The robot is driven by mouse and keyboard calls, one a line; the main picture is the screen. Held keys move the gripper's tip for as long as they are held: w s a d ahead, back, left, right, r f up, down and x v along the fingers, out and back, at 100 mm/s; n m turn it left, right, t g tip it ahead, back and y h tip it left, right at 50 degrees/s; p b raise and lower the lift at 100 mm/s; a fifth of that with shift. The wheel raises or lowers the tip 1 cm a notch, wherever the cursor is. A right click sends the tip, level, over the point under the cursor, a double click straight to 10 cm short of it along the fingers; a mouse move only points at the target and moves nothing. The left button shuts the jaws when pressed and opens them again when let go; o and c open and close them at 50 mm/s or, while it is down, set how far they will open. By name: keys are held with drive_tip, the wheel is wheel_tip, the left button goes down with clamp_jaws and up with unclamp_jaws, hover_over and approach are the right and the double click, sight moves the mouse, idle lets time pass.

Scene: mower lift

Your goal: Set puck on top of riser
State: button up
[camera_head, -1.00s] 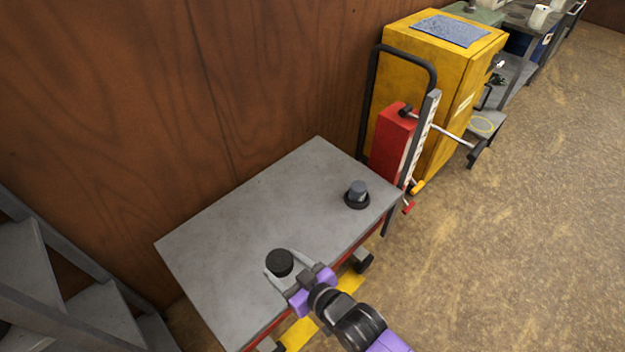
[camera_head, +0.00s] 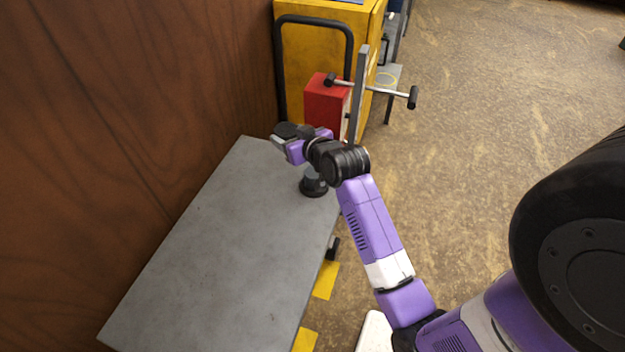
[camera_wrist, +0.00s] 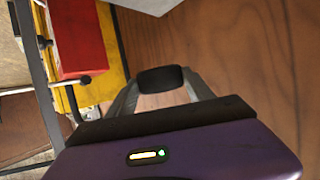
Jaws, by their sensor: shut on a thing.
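The black puck (camera_head: 286,130) is held in my gripper (camera_head: 285,137) near the far end of the table. In the wrist view the puck (camera_wrist: 160,78) sits between the two grey fingers of my gripper (camera_wrist: 160,92). The riser (camera_head: 314,186), a short grey cylinder on a wide black round base, stands on the table near its far right edge. My wrist hides much of its upper part in the head view, and it does not show in the wrist view. My gripper is up and to the left of the riser in the picture, raised above the tabletop.
The grey lift table (camera_head: 215,245) is otherwise bare. A brown wooden wall (camera_head: 110,140) runs along its left. Past its far end stand a red box (camera_head: 322,100), a grey post (camera_head: 359,85) with a crossbar, and a yellow cabinet (camera_head: 300,70). Open floor (camera_head: 470,130) lies to the right.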

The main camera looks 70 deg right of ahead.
drive_tip(key=s+d+r+m+h+b, duration=0.1)
drive_tip(key=s+d+r, duration=0.1)
drive_tip(key=s+d, duration=0.3)
drive_tip(key=g+b, duration=0.1)
drive_tip(key=b, duration=0.1)
hover_over(316, 175)
wheel_tip(316, 175, down, 15)
drive_tip(key=shift+a, duration=0.1)
drive_tip(key=shift+h, duration=0.3)
drive_tip(key=shift+w+f+b, duration=0.1)
drive_tip(key=shift+f+b, duration=0.45)
drive_tip(key=shift+f, duration=2)
drive_tip(key=shift+f, duration=0.1)
drive_tip(key=shift+f, duration=0.15)
drive_tip(key=o, duration=1.5)
drive_tip(key=shift+r, duration=0.2)
